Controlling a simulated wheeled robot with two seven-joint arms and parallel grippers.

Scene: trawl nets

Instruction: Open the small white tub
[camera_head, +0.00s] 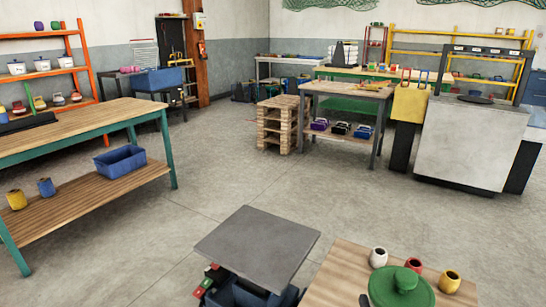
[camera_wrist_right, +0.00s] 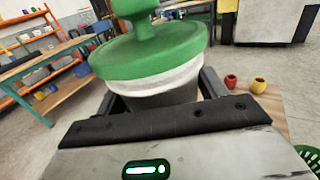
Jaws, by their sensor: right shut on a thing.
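The tub with a green knobbed lid (camera_head: 398,294) is at the bottom right of the head view, above the wooden table. In the right wrist view the green lid (camera_wrist_right: 150,55) sits on top of it, level, over a white rim (camera_wrist_right: 155,82). The tub's shaded body (camera_wrist_right: 165,99) is between the fingers of my right gripper (camera_wrist_right: 160,94), which is shut on it below the lid. From above, the lid hides the tub's body. I cannot tell whether the tub's base touches the table. My left gripper is in neither view.
A white pot (camera_head: 378,257), red pot (camera_head: 413,266) and yellow pot (camera_head: 449,281) stand close behind the lid on the wooden table (camera_head: 338,280). A grey panel (camera_head: 257,243) lies left of it, with a blue crate below.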

